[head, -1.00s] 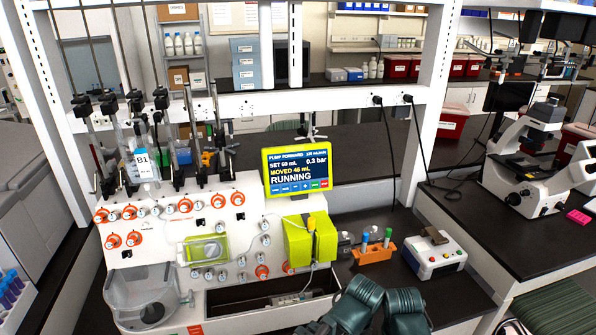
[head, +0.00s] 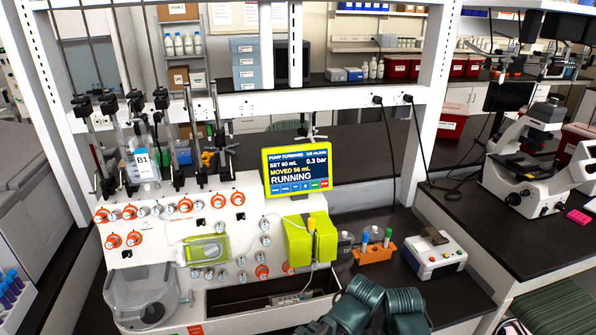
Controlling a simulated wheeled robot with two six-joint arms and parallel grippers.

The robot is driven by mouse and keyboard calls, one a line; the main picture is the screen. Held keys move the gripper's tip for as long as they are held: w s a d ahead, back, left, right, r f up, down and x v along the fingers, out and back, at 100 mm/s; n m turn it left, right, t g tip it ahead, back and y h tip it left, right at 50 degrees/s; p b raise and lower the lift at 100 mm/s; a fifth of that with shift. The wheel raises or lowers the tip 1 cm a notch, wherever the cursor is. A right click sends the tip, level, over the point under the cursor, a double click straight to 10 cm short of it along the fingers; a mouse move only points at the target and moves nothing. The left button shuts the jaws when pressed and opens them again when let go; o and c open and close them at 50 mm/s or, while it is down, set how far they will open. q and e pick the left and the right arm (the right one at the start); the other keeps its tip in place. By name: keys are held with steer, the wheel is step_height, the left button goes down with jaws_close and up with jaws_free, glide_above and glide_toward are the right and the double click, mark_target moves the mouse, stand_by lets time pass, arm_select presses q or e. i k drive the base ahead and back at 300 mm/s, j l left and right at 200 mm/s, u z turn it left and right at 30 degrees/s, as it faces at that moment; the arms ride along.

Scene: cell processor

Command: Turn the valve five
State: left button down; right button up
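The cell processor (head: 190,225) is a white panel unit on the bench. Its front carries several valves, some with orange rings, such as one (head: 133,238) at the lower left and one (head: 238,199) at the upper right. I cannot read valve numbers, so I cannot tell which is valve five. The yellow-framed screen (head: 299,168) reads PUMP FORWARD, SET 60 mL, MOVED 56 mL, 0.3 bar, RUNNING. A bag marked B1 (head: 143,165) hangs above the panel. Dark teal parts of my arm show at the bottom; neither gripper's fingertips are visible.
A yellow-green pump block (head: 312,242) stands at the panel's right. An orange tube rack (head: 375,253) and a white box with buttons (head: 434,255) sit on the dark bench to the right. A microscope (head: 527,160) stands farther right. A clear canister (head: 145,297) is at lower left.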

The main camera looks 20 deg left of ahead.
mark_target(155, 211)
steer(key=u, duration=1.65)
